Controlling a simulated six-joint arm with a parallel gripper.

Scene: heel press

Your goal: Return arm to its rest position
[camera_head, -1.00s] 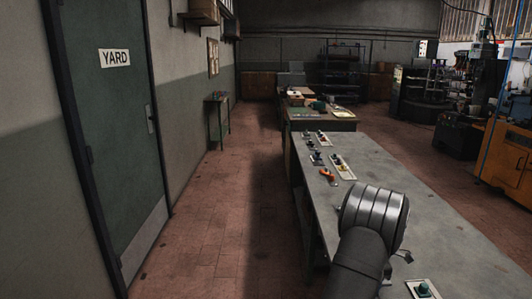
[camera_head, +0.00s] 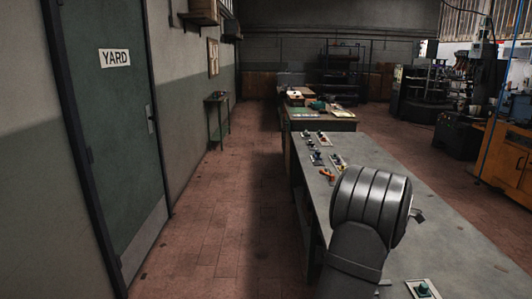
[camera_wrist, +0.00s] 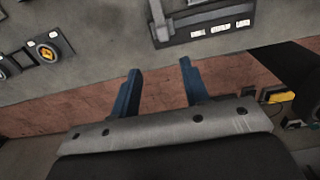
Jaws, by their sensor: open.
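My arm (camera_head: 368,215) rises in the lower right of the head view, over the near part of the grey bench. It hides most of my gripper there. In the wrist view, my gripper (camera_wrist: 160,66) shows two dark blue fingers standing well apart. The gap between them is empty, with red floor and the bench edge behind it. Nothing is held.
The grey bench (camera_head: 420,200) carries several small control plates, an orange-handled one (camera_head: 327,174) and a green-knobbed one (camera_head: 424,289). The wrist view shows a round yellow button (camera_wrist: 47,53) and a labelled panel (camera_wrist: 205,28). Open floor (camera_head: 230,220) lies left of the bench.

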